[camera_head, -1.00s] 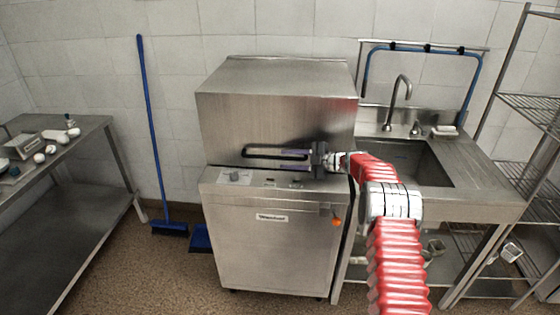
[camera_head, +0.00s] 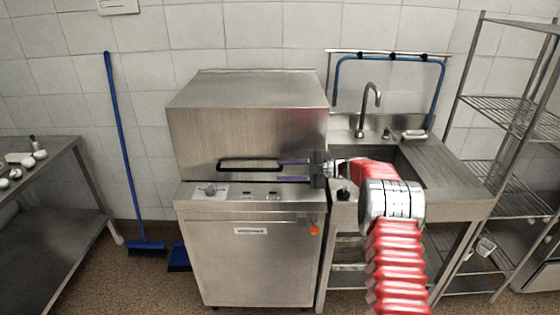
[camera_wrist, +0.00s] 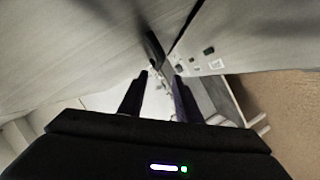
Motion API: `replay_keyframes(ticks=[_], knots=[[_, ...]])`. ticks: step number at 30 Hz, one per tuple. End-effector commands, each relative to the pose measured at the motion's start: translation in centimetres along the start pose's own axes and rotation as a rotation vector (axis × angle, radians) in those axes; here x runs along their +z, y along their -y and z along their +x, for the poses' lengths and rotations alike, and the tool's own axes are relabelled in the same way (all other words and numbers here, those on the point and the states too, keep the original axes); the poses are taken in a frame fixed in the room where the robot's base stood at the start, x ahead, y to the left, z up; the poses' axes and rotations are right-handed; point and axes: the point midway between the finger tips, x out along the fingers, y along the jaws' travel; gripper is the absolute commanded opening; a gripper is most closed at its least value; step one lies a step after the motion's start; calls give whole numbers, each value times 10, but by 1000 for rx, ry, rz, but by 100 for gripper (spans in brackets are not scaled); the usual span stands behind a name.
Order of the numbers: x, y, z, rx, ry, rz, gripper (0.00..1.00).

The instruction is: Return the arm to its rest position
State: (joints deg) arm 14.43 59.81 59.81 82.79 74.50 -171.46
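My gripper (camera_head: 283,171) is in front of the steel dishwasher (camera_head: 245,135), at the right end of its black hood handle (camera_head: 247,166). In the wrist view the two dark fingers are apart, and my gripper (camera_wrist: 160,75) has nothing visible between them. The handle (camera_wrist: 153,48) shows just past the fingertips; whether a finger touches it cannot be told. My red-sleeved arm (camera_head: 392,235) is stretched forward at the right. The dishwasher hood is down.
A sink (camera_head: 405,162) with a tap (camera_head: 371,100) stands right of the dishwasher, behind my arm. A wire shelf (camera_head: 510,116) is at the far right. A steel table (camera_head: 50,165) and a blue broom (camera_head: 122,150) are at the left. Floor between table and dishwasher is mostly clear.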

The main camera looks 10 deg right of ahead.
Motion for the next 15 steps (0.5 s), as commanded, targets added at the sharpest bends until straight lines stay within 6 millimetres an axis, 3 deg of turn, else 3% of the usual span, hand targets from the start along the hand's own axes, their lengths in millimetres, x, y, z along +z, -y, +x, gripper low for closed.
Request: replay_keyframes(ticks=[5,15], knots=[[-16,-5,-1,-31,11,47,31],[-85,-13,-14,-167,101,293,31]])
